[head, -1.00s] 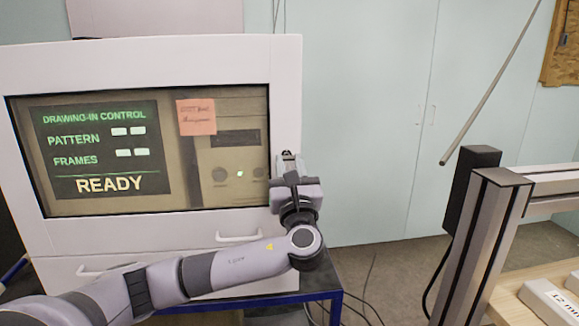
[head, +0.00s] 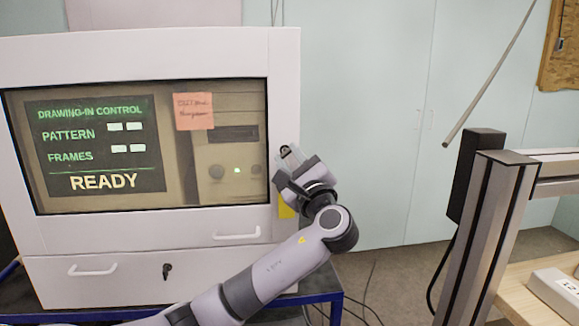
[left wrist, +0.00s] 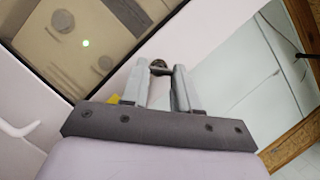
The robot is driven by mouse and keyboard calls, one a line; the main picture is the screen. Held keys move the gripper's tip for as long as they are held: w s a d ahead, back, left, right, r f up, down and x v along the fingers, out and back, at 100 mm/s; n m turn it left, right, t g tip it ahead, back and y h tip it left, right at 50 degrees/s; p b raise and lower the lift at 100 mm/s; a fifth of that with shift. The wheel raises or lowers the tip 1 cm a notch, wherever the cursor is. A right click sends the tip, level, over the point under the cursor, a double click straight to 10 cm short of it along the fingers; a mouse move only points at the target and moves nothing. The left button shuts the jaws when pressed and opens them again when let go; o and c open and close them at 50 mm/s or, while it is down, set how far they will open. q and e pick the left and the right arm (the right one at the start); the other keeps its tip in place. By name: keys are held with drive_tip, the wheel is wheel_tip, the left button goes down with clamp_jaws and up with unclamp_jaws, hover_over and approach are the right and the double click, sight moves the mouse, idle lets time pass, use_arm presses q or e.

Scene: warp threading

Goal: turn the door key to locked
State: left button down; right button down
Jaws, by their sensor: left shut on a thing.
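The door key (left wrist: 159,66) is a small dark metal piece at the right frame of the white control cabinet (head: 285,70). In the left wrist view it shows between my fingertips. My left gripper (head: 287,155) is shut on it and leans up and to the left, close to the cabinet's right edge. The fingers also show in the left wrist view (left wrist: 160,78). The keyhole is hidden, so I cannot tell the lock's state. A yellow tag (head: 286,208) shows below the gripper. My right gripper is out of view.
A glazed door covers a screen reading READY (head: 105,181). Below are a white handle (head: 237,235) and a drawer with another dark key (head: 167,271). A metal frame (head: 485,240) stands at the right. Open floor lies between.

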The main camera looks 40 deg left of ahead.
use_arm(q)
drive_tip(key=n+g, duration=0.1)
drive_tip(key=n, duration=0.1)
drive_tip(key=n+g, duration=0.1)
drive_tip(key=n, duration=0.1)
drive_tip(key=shift+w+n+h+b, duration=0.1)
drive_tip(key=shift+n+h+b, duration=0.2)
drive_tip(key=shift+n+b, duration=0.1)
drive_tip(key=n, duration=0.1)
drive_tip(key=n+g+h, duration=0.1)
drive_tip(key=n, duration=0.3)
drive_tip(key=shift+d+r+g, duration=0.1)
drive_tip(key=shift+r+g, duration=0.15)
drive_tip(key=shift+g, duration=0.05)
drive_tip(key=shift+n+h, duration=0.4)
drive_tip(key=shift+n, duration=0.4)
drive_tip(key=shift+r, duration=0.1)
drive_tip(key=c, duration=0.8)
unclamp_jaws()
drive_tip(key=shift+c, duration=0.2)
drive_tip(key=shift+d, duration=0.1)
